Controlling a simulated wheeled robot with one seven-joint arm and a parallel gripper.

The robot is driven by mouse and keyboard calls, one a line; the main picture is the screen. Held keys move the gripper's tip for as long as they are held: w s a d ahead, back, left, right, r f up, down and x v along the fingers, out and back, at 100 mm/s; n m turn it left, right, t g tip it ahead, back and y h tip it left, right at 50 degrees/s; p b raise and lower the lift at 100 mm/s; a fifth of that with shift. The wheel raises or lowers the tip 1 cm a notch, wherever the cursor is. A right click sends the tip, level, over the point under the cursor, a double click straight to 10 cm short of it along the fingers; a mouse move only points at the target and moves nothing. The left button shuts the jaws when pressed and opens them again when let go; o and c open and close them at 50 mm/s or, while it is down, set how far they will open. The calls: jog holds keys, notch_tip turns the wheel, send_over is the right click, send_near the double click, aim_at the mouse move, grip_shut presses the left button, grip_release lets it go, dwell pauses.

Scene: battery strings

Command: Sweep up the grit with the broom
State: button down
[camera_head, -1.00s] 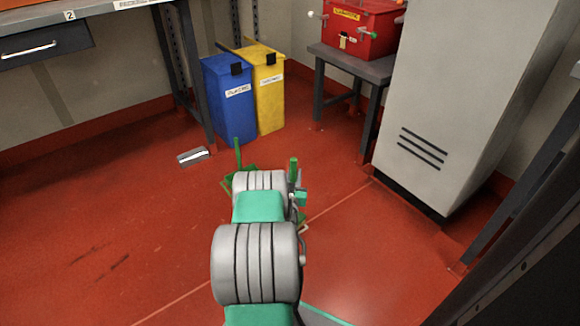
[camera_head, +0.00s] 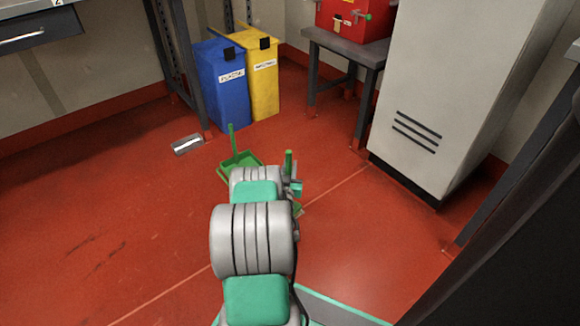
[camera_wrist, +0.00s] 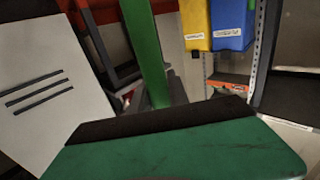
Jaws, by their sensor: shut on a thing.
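The broom (camera_head: 289,162) is green, and its handle top stands up just right of my wrist. My gripper (camera_head: 297,189) is shut on it, mostly hidden behind my arm. Low down, a bit of green and tan (camera_head: 297,209) shows beside my arm, perhaps the broom's head. A green dustpan (camera_head: 240,168) with an upright handle lies on the floor just beyond my arm, partly covered. I cannot make out any grit.
Blue (camera_head: 220,90) and yellow (camera_head: 262,80) bins stand at the back. A small grey-white object (camera_head: 187,145) lies on the floor left of the dustpan. A grey cabinet (camera_head: 440,100) and a low table (camera_head: 350,47) with a red box stand right. Floor at left is open.

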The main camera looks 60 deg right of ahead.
jog(key=shift+f, duration=0.65)
jog(key=w+d, duration=0.5)
jog(key=w, duration=0.6)
jog(key=w+d, duration=0.6)
jog(key=w, duration=0.5)
jog(key=shift+w+d, duration=0.15)
dwell(1.4)
jog(key=shift+r, duration=0.2)
